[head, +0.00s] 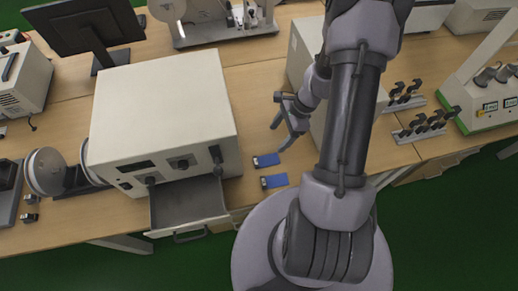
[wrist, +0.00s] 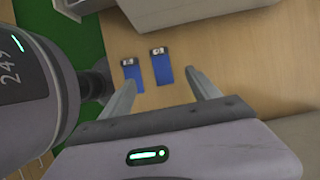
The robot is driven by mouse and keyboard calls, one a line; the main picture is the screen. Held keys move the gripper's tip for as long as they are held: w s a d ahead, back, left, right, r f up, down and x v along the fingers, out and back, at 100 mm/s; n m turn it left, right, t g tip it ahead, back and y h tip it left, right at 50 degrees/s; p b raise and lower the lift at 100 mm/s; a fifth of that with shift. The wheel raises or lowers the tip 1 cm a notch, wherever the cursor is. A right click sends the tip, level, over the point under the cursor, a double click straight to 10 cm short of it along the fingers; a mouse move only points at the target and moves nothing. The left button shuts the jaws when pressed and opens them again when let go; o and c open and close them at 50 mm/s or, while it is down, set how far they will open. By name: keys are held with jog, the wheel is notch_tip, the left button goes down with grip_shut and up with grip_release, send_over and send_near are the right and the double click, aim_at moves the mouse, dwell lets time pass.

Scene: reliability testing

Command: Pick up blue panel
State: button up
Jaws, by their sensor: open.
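Two blue panels lie flat on the wooden table, one behind the other. The far blue panel (head: 266,160) and the near blue panel (head: 274,182) each have a pale, dark-marked end. In the wrist view one panel (wrist: 162,68) lies between the fingers' lines, and the other panel (wrist: 133,74) is to its left, close to the left finger. My gripper (head: 284,136) is open and empty. It is above the table, just beyond the far panel in the head view, with its fingers apart and touching neither panel.
A large cream machine (head: 165,110) with an open grey drawer (head: 188,203) stands left of the panels. Another pale box (head: 303,52) stands behind my arm. Dark clamp racks (head: 420,125) are at the right. Bare table surrounds the panels, with the front edge close.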

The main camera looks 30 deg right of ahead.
jog(key=b, duration=0.3)
send_near(258, 161)
notch_tip(258, 161, down, 3)
jog(key=shift+w+r, duration=0.1)
jog(key=shift+r, duration=0.1)
jog(key=b+x, duration=0.1)
jog(key=x, duration=0.2)
jog(key=b+x, duration=0.2)
jog(key=x, duration=0.1)
jog(key=shift+a+r, duration=0.15)
jog(key=shift+a, duration=0.15)
jog(key=shift+r, duration=0.1)
